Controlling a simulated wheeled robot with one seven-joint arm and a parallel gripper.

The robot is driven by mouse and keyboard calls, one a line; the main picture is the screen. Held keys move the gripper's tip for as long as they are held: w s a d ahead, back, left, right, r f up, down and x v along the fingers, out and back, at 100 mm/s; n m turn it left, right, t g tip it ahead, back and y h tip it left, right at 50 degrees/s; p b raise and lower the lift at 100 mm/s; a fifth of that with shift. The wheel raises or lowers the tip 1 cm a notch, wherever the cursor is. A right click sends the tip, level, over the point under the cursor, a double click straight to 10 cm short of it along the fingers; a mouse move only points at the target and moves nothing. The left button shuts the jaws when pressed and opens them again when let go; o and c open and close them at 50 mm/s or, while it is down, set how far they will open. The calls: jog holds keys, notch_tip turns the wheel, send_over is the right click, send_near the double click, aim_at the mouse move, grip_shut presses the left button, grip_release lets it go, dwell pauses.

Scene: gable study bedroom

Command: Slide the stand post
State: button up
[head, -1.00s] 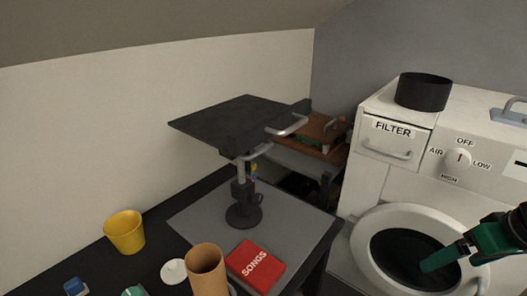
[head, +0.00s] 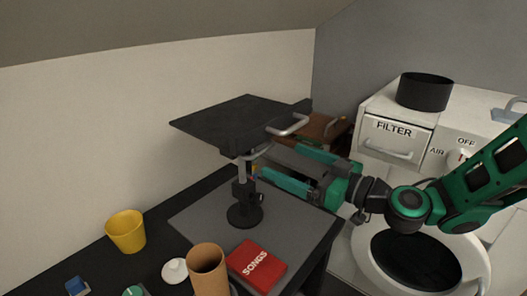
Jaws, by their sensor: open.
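The stand is in the head view, with a dark tilted top plate (head: 243,121), a post (head: 241,172) and a round black base (head: 245,215) on a grey mat (head: 190,222). A dark collar with a knob (head: 244,191) sits on the post. A light metal handle (head: 288,125) juts from the plate's right edge. My green gripper (head: 285,168) is open, its fingers pointing left toward the post from the right, below the handle. I cannot tell whether the near finger touches the post or collar; the fingers look empty.
A red SONGS book (head: 257,264), a cardboard tube (head: 208,272) and a white lidded item (head: 174,271) lie in front of the stand. A yellow cup (head: 126,231) stands left. The white machine (head: 370,122) with its round door (head: 370,268) is at right.

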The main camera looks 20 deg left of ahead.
aim_at(262, 151)
jog(key=x, duration=0.9)
